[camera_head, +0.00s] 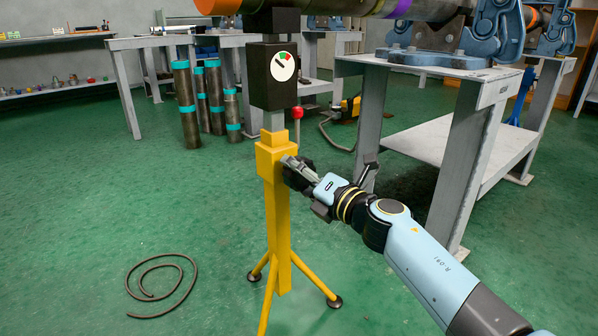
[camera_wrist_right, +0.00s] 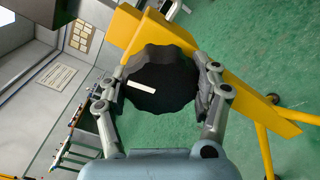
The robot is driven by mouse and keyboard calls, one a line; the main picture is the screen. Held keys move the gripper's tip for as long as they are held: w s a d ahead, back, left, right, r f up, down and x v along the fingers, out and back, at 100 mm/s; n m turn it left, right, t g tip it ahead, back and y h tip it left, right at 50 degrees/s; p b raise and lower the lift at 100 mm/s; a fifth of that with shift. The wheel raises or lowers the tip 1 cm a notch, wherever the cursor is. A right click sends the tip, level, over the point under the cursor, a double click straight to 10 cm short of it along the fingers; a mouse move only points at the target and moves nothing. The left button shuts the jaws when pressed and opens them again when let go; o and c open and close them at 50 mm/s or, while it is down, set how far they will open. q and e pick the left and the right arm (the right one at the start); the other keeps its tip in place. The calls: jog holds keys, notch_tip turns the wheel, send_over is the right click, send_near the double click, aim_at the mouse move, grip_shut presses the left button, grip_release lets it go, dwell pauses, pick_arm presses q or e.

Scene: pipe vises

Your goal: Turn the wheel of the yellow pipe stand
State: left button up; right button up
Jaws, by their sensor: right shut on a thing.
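The yellow pipe stand (camera_head: 276,215) stands upright on three splayed legs in the head view, and its yellow post (camera_wrist_right: 236,85) runs diagonally in the right wrist view. Its black wheel (camera_wrist_right: 162,80) has a scalloped rim and a white mark pointing left. My right gripper (camera_head: 292,168) reaches the stand's upper post from the right. In the right wrist view my right gripper (camera_wrist_right: 158,92) has one finger on each side of the wheel and is shut on it. In the head view the gripper mostly hides the wheel. My left gripper is not in view.
A black gauge box (camera_head: 273,76) sits on the stand's column, below a long pipe (camera_head: 340,8). A grey table (camera_head: 460,75) with a blue vise (camera_head: 490,35) stands to the right. Teal-banded pipes (camera_head: 186,104) stand behind left. A coiled hose (camera_head: 163,288) lies on open floor.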

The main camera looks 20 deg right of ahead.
jog(key=shift+r+m, duration=0.2)
jog(key=shift+m, duration=0.2)
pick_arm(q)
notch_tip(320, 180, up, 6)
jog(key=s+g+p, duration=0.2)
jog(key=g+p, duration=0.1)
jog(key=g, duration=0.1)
pick_arm(e)
jog(key=m, duration=0.3)
jog(key=shift+r, duration=0.1)
jog(key=m+p, duration=0.2)
jog(key=m, duration=0.2)
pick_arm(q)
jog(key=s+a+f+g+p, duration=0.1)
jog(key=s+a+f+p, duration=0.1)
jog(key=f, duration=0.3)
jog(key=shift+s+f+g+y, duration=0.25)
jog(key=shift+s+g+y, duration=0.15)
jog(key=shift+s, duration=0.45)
pick_arm(e)
jog(key=shift+f+m, duration=0.25)
jog(key=shift+m, duration=1.45)
jog(key=o, duration=1.2)
jog(key=shift+s, duration=0.1)
jog(key=v, duration=1.2)
